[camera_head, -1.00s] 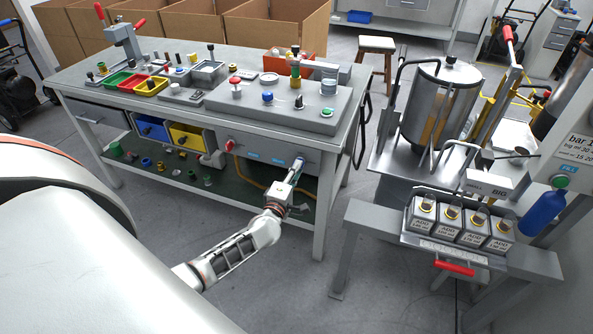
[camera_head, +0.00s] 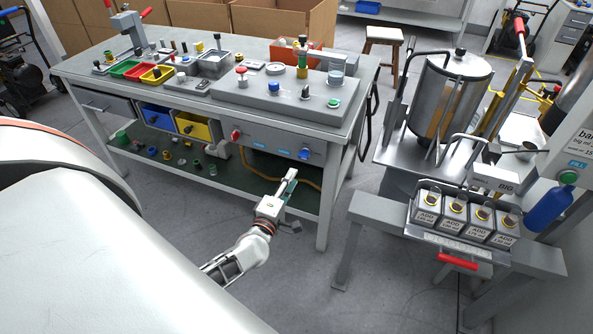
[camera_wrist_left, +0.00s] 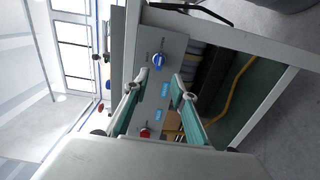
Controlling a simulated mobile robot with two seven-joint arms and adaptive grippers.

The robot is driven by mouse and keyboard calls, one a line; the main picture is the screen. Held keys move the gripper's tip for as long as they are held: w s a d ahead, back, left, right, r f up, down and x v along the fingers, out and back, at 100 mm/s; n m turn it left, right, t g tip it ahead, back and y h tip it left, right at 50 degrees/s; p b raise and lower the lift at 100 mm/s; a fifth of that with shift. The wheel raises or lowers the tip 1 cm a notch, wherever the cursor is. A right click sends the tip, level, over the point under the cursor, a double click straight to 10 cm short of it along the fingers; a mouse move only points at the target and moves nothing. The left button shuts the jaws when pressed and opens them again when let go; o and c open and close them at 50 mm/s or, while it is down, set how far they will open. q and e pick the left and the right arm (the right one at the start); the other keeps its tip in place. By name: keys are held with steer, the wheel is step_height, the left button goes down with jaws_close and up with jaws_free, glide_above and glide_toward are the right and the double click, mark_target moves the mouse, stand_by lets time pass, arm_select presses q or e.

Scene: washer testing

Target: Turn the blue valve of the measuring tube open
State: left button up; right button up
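A blue valve knob (camera_head: 304,153) sits on the grey front panel under the bench top, at its right end. It also shows in the left wrist view (camera_wrist_left: 158,62), with a lighter pointer mark on it. My left gripper (camera_head: 291,174) is below and in front of the knob in the head view, apart from it. In the wrist view its two fingers (camera_wrist_left: 160,78) are spread and empty, with the knob just beyond the tips. I cannot tell which tube is the measuring tube. My right gripper is not in view.
A red knob (camera_head: 236,134) sits at the left end of the same panel, with blue labels between. The bench's right front leg (camera_head: 323,210) stands close to my left gripper. A lower shelf (camera_head: 190,178) holds small parts. The floor in front is clear.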

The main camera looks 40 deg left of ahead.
arm_select(q)
steer(key=shift+v, duration=1.2)
steer(key=shift+d, duration=0.1)
